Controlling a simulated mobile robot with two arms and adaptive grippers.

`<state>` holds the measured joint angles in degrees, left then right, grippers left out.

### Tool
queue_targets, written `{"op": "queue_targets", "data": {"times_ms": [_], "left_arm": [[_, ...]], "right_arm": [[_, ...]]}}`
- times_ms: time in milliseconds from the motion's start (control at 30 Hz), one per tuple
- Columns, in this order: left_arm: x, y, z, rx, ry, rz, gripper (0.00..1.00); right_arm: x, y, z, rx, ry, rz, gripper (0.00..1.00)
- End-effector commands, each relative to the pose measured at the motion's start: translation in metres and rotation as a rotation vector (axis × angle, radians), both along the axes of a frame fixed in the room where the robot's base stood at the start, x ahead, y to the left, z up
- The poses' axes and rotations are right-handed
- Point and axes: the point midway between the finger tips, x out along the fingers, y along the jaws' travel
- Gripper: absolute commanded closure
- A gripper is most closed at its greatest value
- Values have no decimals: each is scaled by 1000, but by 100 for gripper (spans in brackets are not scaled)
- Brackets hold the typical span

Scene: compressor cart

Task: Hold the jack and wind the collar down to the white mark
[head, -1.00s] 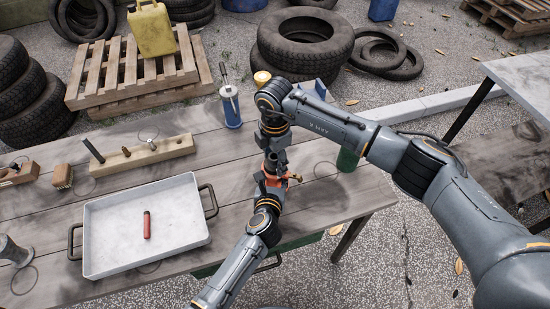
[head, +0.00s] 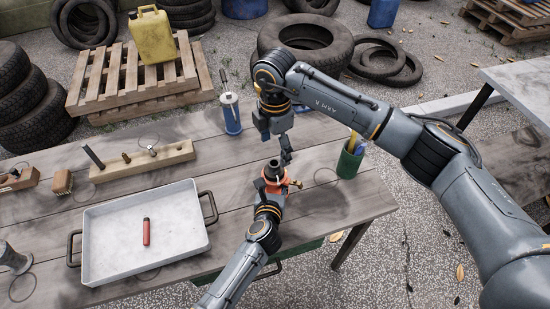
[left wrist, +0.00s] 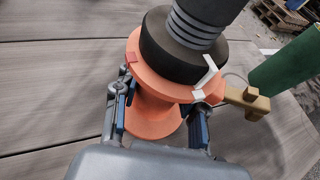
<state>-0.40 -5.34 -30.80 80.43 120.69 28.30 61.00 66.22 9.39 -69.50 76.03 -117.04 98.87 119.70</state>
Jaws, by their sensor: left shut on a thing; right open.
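The jack (head: 277,187) stands on the wooden table, with an orange body and a dark collar (left wrist: 185,55) around a grey threaded screw (left wrist: 205,18). My left gripper (left wrist: 160,115) is shut on the orange body, one finger on each side. A white mark (left wrist: 207,72) shows at the collar's lower side, above a white patch on the orange flange. The two whites lie close together; I cannot tell the exact gap. A brass fitting (left wrist: 246,100) sticks out to the right. My right gripper (head: 278,146) is open and empty, above and apart from the jack.
A white tray (head: 105,240) with a red cylinder (head: 146,231) stands left on the table (head: 330,205). A green cup of tools (head: 349,162) is at the right, a blue-and-white bottle (head: 231,115) behind. A wooden block with fittings (head: 150,163) lies at back left.

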Motion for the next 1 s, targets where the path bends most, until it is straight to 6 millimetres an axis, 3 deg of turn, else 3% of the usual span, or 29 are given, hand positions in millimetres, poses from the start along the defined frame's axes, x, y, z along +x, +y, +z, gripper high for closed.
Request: {"op": "queue_targets", "data": {"times_ms": [100, 233, 667, 700, 800, 1000], "left_arm": [[0, 0, -1, 0, 2, 0, 100], [0, 0, -1, 0, 2, 0, 100], [0, 0, -1, 1, 1, 0, 100], [0, 0, -1, 1, 1, 0, 55], [0, 0, -1, 1, 1, 0, 35], [0, 0, 0, 1, 0, 0, 32]], "right_arm": [[0, 0, 21, 1, -2, 1, 24], [0, 0, 33, 1, -1, -1, 24], [0, 0, 38, -1, 1, 0, 24], [0, 0, 38, -1, 1, 0, 24], [0, 0, 38, -1, 1, 0, 24], [0, 0, 38, -1, 1, 0, 24]]}}
